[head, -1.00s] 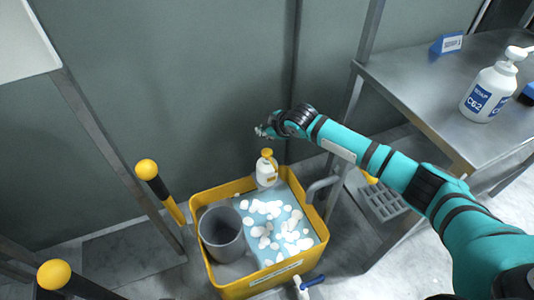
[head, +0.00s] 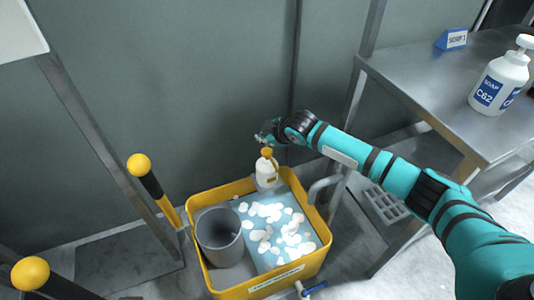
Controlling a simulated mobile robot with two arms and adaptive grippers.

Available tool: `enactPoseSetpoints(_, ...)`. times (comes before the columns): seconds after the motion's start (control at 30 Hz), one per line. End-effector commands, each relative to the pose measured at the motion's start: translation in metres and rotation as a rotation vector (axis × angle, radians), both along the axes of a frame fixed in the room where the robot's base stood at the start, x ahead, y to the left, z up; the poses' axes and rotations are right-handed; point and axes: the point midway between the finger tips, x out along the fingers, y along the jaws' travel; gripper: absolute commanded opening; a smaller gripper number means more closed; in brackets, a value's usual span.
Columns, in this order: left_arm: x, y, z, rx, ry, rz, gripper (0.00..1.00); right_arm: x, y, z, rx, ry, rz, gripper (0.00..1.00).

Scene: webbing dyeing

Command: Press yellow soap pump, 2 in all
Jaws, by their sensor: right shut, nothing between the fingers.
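The soap bottle with the yellow pump (head: 267,153) stands at the back edge of a yellow tub (head: 196,189); its body (head: 266,172) is white. My right gripper (head: 263,138) is shut and empty, just above the yellow pump head. Whether its fingertips touch the pump I cannot tell. My left gripper is not in view.
The tub holds bluish liquid with white foam clumps (head: 290,240) and a grey cylinder (head: 220,236). Yellow-knobbed posts (head: 139,164) stand at left.

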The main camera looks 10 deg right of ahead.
Motion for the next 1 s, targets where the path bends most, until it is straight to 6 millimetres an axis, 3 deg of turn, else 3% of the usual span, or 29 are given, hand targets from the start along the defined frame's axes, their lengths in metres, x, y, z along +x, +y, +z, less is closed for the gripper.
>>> enactPoseSetpoints(0.03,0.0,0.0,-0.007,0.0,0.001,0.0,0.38,0.0,0.0,-0.011,0.0,0.002,-0.001,0.0)
enactPoseSetpoints(0.27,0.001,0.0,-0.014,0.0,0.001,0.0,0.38,0.0,0.0,-0.026,0.0,0.001,-0.001,0.0)
enactPoseSetpoints(1.0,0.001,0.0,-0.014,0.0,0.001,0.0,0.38,0.0,0.0,-0.027,0.0,0.0,0.0,0.0)
